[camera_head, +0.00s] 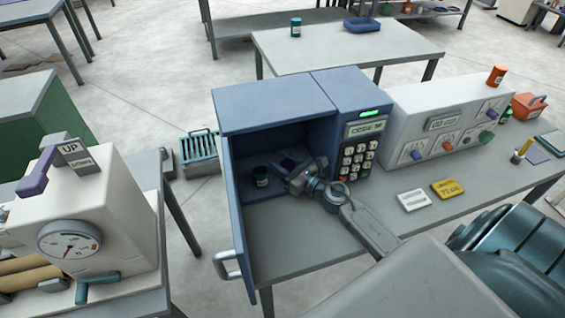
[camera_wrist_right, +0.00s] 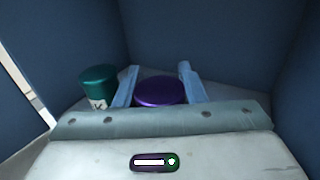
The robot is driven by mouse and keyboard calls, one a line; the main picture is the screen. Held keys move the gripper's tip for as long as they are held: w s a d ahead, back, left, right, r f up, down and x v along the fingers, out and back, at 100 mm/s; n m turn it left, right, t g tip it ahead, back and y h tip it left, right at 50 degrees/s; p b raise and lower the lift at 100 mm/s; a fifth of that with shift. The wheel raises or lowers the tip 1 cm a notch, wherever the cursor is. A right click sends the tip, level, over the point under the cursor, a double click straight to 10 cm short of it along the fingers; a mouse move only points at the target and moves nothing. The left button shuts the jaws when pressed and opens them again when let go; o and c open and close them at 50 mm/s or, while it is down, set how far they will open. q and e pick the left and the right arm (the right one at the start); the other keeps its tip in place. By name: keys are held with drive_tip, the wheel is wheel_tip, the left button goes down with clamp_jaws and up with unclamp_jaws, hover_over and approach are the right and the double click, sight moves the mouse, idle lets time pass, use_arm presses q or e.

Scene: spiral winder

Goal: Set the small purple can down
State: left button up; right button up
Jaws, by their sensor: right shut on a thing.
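The small purple can (camera_wrist_right: 160,91) is between the two fingers of my right gripper (camera_wrist_right: 158,88) in the wrist view; its dark purple top shows and its lower part is hidden. In the head view the can (camera_head: 288,163) is partly hidden behind the right gripper (camera_head: 296,178). The gripper is inside the open blue cabinet (camera_head: 275,108), shut on the can. Whether the can touches the cabinet floor I cannot tell. My left gripper is not in view.
A teal can (camera_wrist_right: 98,84) stands in the cabinet left of the purple can; it also shows in the head view (camera_head: 261,176). The cabinet door (camera_head: 237,235) is open on the left. A keypad panel (camera_head: 358,150) borders the opening on the right.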

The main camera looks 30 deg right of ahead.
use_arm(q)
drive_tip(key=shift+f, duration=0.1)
use_arm(e)
drive_tip(key=o, duration=1)
drive_tip(key=shift+f, duration=0.1)
drive_tip(key=b+v, duration=0.1)
drive_tip(key=v, duration=0.1)
drive_tip(key=b+v, duration=0.2)
drive_tip(key=v, duration=0.1)
drive_tip(key=b+v, duration=0.2)
drive_tip(key=shift+s+f, duration=0.25)
use_arm(q)
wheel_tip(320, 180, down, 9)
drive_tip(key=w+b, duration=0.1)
drive_tip(key=b, duration=0.3)
use_arm(e)
drive_tip(key=shift+v, duration=0.9)
drive_tip(key=b+v, duration=0.2)
drive_tip(key=b, duration=0.2)
drive_tip(key=shift+s+d+r, duration=0.15)
drive_tip(key=shift+d, duration=0.15)
use_arm(q)
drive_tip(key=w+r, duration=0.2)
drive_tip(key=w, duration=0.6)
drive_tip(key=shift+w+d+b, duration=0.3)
drive_tip(key=shift+b, duration=0.15)
use_arm(e)
drive_tip(key=shift+s+a+r, duration=0.15)
drive_tip(key=shift+s+r, duration=0.05)
drive_tip(key=shift+r, duration=0.05)
